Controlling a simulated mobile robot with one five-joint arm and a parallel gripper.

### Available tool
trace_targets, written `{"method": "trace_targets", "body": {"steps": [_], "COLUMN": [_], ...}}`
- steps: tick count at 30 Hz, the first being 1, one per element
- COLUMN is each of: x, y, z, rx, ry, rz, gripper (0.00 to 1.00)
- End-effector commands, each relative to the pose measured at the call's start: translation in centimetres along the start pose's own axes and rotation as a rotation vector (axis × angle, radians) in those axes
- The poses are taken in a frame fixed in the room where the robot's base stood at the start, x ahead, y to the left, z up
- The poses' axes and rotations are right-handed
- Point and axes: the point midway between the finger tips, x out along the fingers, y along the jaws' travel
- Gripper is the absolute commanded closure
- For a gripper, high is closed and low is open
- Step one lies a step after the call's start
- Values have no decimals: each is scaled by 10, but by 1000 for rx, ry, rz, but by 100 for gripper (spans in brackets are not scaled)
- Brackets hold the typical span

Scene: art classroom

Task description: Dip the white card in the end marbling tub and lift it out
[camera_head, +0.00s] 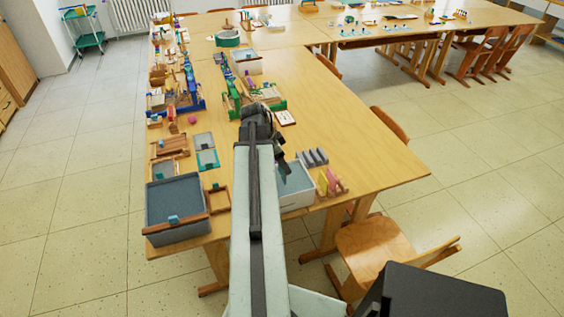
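My arm reaches forward over the near end of the long wooden table. My gripper (284,168) is small, dark and partly hidden by the arm. It points down over or beside a white tub (298,200), whose left part the arm hides. I cannot tell whether it is open or holds anything. A larger grey tub (178,238) with grey-blue contents stands at the table's near left corner, with a wooden bar along its front. A small pale card-like piece (286,117) lies beyond my gripper; I cannot tell if it is the white card.
Pink and yellow pieces in a wooden rack (330,184) stand right of the white tub. Wooden frames and trays (170,146) crowd the table's left side. The table's right side (345,130) is mostly clear. A wooden chair (372,247) stands at the near right.

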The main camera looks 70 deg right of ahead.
Motion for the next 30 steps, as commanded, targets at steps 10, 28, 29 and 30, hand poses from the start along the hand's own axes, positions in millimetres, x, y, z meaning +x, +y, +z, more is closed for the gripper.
{"method": "trace_targets", "body": {"steps": [10,28,29,30], "x": [-2,-52,-53,-53], "y": [0,0,0,0], "z": [-1,-21,-22,-22], "rx": [0,-1,-1,-1], "ry": [0,0,0,0], "rz": [0,0,0,0], "gripper": [62,62,62,62]}}
